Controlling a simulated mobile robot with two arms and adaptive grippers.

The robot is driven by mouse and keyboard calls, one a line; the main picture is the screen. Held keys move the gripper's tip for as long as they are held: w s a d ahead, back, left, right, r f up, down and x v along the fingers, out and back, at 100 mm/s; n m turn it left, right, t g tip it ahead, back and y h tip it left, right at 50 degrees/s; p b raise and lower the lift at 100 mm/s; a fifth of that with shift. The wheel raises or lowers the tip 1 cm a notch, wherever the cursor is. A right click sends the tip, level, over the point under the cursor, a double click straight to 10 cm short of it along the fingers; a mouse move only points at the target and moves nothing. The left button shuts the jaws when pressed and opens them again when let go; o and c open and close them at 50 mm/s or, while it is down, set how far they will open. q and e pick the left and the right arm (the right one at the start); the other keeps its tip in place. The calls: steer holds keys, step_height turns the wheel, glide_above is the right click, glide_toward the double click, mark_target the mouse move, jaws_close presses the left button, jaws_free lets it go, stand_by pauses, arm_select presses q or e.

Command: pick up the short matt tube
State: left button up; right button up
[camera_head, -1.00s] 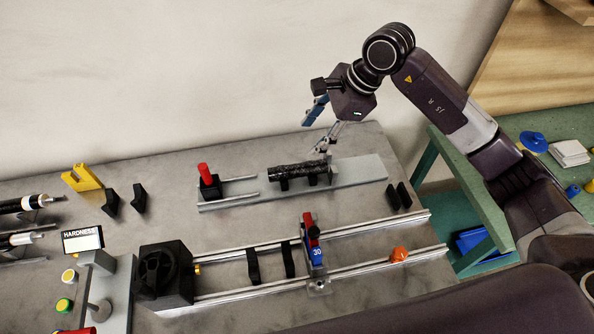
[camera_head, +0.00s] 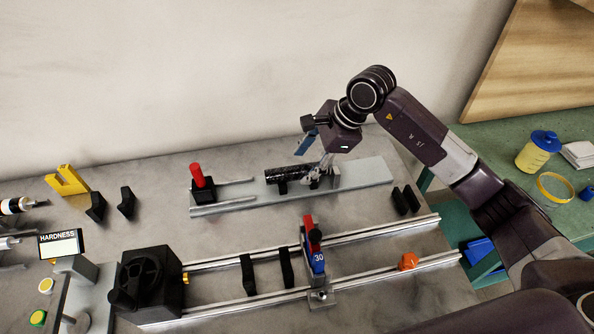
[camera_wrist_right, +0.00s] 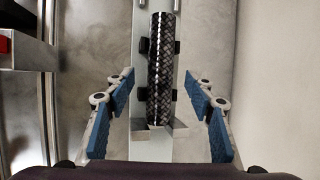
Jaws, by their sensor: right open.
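The short tube (camera_head: 287,173) is dark with a woven pattern and lies level on black supports on a grey plate at the back of the bench. It also shows in the right wrist view (camera_wrist_right: 161,65), running up the middle of the picture. My right gripper (camera_head: 318,174) is at the tube's right end in the head view. In the wrist view its blue-padded fingers (camera_wrist_right: 160,112) are open, one on each side of the tube's near end, with a gap on both sides. My left gripper is not in view.
A red-topped black block (camera_head: 199,180) stands left of the tube on the plate. In front, twin rails carry a black wheel unit (camera_head: 150,283) and a red-and-blue clamp (camera_head: 313,250). Two black blocks (camera_head: 405,200) stand to the right. A green table (camera_head: 520,185) is beyond the bench.

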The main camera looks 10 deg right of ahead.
mark_target(299, 168)
steer(key=p+x, duration=0.1)
steer(key=x, duration=0.3)
steer(key=c, duration=1.3)
steer(key=shift+r, duration=0.1)
